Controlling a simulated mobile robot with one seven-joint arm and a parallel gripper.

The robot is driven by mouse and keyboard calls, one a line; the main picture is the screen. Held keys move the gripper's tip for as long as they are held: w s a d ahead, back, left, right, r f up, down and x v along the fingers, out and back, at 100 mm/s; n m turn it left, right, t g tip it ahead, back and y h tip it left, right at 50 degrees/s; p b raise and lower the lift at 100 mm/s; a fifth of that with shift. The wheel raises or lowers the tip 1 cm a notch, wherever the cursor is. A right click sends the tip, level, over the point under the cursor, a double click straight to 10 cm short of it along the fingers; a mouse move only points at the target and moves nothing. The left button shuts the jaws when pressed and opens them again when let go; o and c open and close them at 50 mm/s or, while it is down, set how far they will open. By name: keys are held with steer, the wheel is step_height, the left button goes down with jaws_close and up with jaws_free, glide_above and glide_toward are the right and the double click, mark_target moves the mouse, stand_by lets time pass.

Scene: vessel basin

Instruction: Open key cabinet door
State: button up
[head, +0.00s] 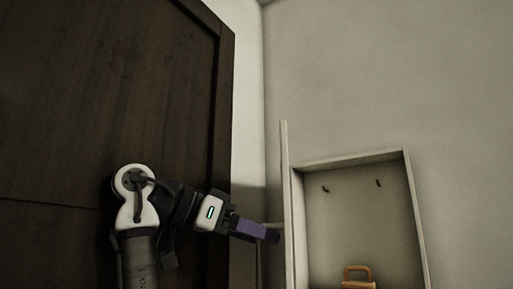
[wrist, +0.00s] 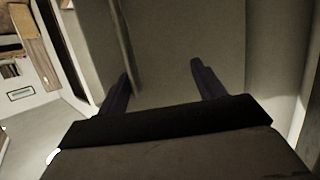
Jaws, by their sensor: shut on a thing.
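The key cabinet (head: 408,200) is on the wall at the right of the head view. Its pale door (head: 286,200) stands swung out at the cabinet's left side, seen nearly edge-on, so the inside shows. My gripper (head: 271,236) is left of the door, its purple fingers pointing right at the door's outer face. It is shut on the door handle (head: 269,224), a thin light bar mostly hidden by the fingers. In the wrist view, the two dark fingers of my gripper (wrist: 160,80) stand apart before a plain pale surface; the grasp itself is not clear there.
Inside the cabinet are small dark hooks (head: 325,189) and an orange padlock-like object (head: 358,277), cut by the lower picture edge. A large dark wooden panel (head: 100,90) stands close behind my arm on the left. Open floor (wrist: 45,135) shows at the wrist view's left.

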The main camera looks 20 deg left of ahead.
steer(key=o, duration=0.7)
step_height(320, 180, up, 14)
steer(key=d+t+h, duration=0.2)
steer(key=shift+s+f+t+h+p, duration=0.25)
steer(key=shift+s+t+h+p, duration=0.1)
steer(key=shift+h+p, duration=0.1)
steer(key=shift+s+a+r, duration=0.2)
steer(key=shift+a+r, duration=0.35)
steer(key=shift+r, duration=0.25)
steer(key=c, duration=1.1)
steer(key=shift+s+a+r+p, duration=0.35)
steer(key=shift+s+a+r, duration=0.35)
steer(key=shift+s, duration=0.2)
steer(key=shift+c, duration=0.7)
steer(key=shift+w+d, duration=0.25)
steer(key=shift+w, duration=0.3)
steer(key=shift+w+d, duration=0.2)
steer(key=shift+w, duration=0.3)
steer(key=shift+s+a+r, duration=0.1)
steer(key=shift+s+a, duration=0.1)
steer(key=shift+s, duration=0.4)
steer(key=shift+c, duration=0.3)
steer(key=shift+w+d, duration=0.15)
steer(key=shift+w, duration=0.15)
steer(key=c, duration=0.5)
steer(key=shift+s, duration=0.1)
